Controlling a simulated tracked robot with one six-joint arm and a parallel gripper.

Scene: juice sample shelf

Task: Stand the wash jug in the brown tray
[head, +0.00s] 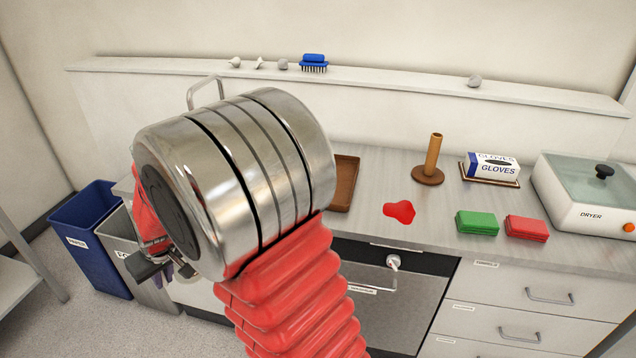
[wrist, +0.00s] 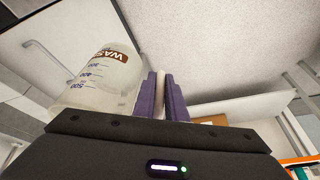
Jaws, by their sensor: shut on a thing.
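The wash jug (wrist: 95,85) is a translucent whitish vessel with a brown label and blue volume marks, at the left of the wrist view. My gripper (wrist: 161,90) has purple fingers shut on a thin pale part beside the jug, which looks like its handle. In the head view my arm hides most of the jug and gripper; only part of the gripper shows at the lower left. The brown tray (head: 346,178) lies on the grey counter just right of my arm's metal joint, which hides its left part. My gripper is well left of the tray and in front of the counter.
A red patch (head: 399,211), a brown post on a round base (head: 433,160), a glove box (head: 493,167), green (head: 477,222) and red (head: 526,228) cloths and a dryer (head: 588,190) occupy the counter. Blue (head: 92,237) and grey (head: 122,243) bins stand at the left.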

